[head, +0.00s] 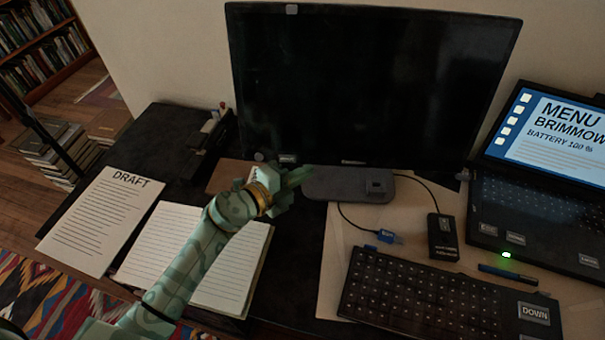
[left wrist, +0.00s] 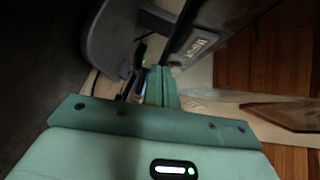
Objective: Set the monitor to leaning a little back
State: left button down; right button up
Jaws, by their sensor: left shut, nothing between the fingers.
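The black monitor (head: 360,80) stands at the back of the desk on a grey base (head: 345,185). Its screen is dark, and its exact tilt is hard to judge. My left gripper (head: 303,174) is shut and empty, in front of the monitor's lower edge, left of its middle. In the left wrist view the shut fingers (left wrist: 160,84) are close to the monitor's dark edge (left wrist: 184,30), with the rounded base (left wrist: 100,45) beyond. I cannot tell whether they touch the monitor. My right gripper is not in view.
A laptop (head: 545,215) stands at the right, a keyboard (head: 415,300) at the front. A small black box (head: 442,236) and a cable plug (head: 388,237) lie before the base. An open notebook (head: 180,240) and a draft sheet (head: 100,220) lie at the left.

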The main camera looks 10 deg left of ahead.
pick_arm(q)
jog(key=shift+w+r, duration=0.1)
jog(key=shift+w, duration=0.1)
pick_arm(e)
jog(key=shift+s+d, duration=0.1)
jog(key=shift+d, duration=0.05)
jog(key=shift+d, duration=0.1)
pick_arm(q)
jog(key=shift+w+a+f, duration=0.15)
jog(key=shift+w+f, duration=0.1)
jog(key=shift+w, duration=0.4)
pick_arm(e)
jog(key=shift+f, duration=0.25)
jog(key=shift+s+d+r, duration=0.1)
